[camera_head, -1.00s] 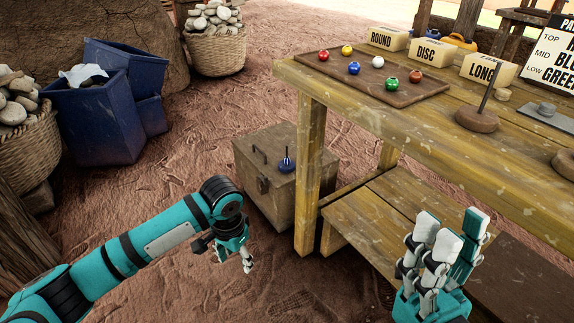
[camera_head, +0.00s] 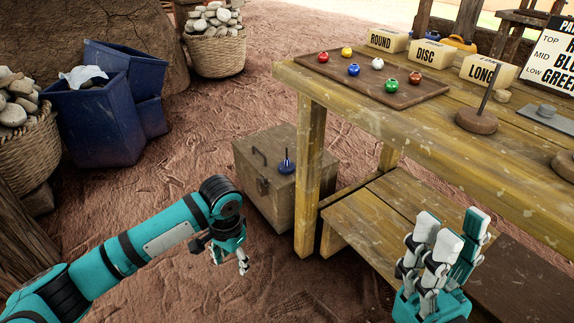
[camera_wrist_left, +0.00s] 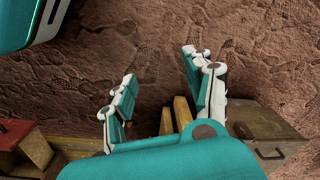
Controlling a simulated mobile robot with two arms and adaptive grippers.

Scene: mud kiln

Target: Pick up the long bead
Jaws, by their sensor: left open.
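No bead in view is plainly a long one. Several small beads in red, yellow, blue, white and green, among them a green bead (camera_head: 391,85), lie on a dark wooden tray (camera_head: 428,91) on the table; they look round. A blue piece (camera_head: 287,166) with a thin upright stem stands on the wooden chest; I cannot tell its exact shape. My left gripper (camera_head: 231,258) is open and empty, above the dirt floor in front of and left of the chest; its parted fingers show in the left wrist view (camera_wrist_left: 160,98). My right gripper (camera_head: 452,238) looks open and empty, in front of the table.
The wooden chest (camera_head: 262,190) stands by the table leg (camera_head: 310,175). The table (camera_head: 450,135) carries ROUND, DISC and LONG blocks (camera_head: 488,72) and a peg on a round base (camera_head: 477,121). A lower bench (camera_head: 365,215) lies beneath. Blue bins (camera_head: 105,125) stand left.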

